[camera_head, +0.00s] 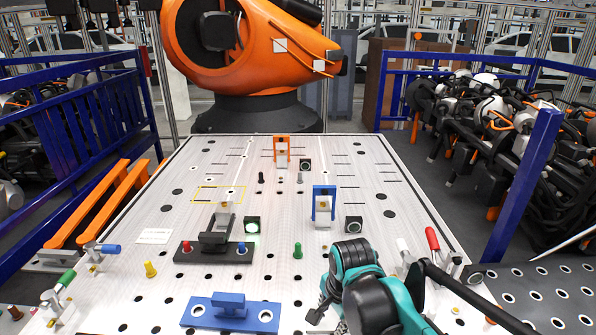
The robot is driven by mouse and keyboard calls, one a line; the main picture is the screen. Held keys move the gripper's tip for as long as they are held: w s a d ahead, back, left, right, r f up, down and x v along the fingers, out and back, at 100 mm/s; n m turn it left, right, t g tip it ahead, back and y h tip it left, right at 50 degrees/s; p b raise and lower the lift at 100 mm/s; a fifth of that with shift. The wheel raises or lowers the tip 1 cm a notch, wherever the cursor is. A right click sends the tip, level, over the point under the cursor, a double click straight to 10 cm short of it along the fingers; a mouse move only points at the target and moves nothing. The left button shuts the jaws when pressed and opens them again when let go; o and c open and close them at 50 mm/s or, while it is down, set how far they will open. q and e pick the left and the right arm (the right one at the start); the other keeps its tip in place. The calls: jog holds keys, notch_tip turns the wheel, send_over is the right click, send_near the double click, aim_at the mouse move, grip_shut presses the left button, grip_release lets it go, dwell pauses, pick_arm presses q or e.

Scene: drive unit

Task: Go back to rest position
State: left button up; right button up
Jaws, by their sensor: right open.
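My right arm, teal and black, comes in at the bottom right over the near edge of the white worktable (180,285). My right gripper (318,314) is small and dark in this view, partly hidden by the arm. It is open, with nothing seen between its fingers. It is to the right of a blue fixture block (230,311) and apart from it. My left gripper is not in view.
A black fixture (213,251) with red and blue pins, a green peg (297,250), a yellow peg (150,269) and a blue bracket (323,203) stand on the table. An orange robot (250,45) stands behind.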

jog(key=s+d+f+n+t+b, duration=0.4)
jog(key=s+d+f+n+b, duration=0.4)
jog(key=s+d+f+n, duration=0.2)
jog(key=shift+s+f+n+t+h, duration=0.35)
jog(key=shift+f+n, duration=0.2)
jog(key=shift+n, duration=0.35)
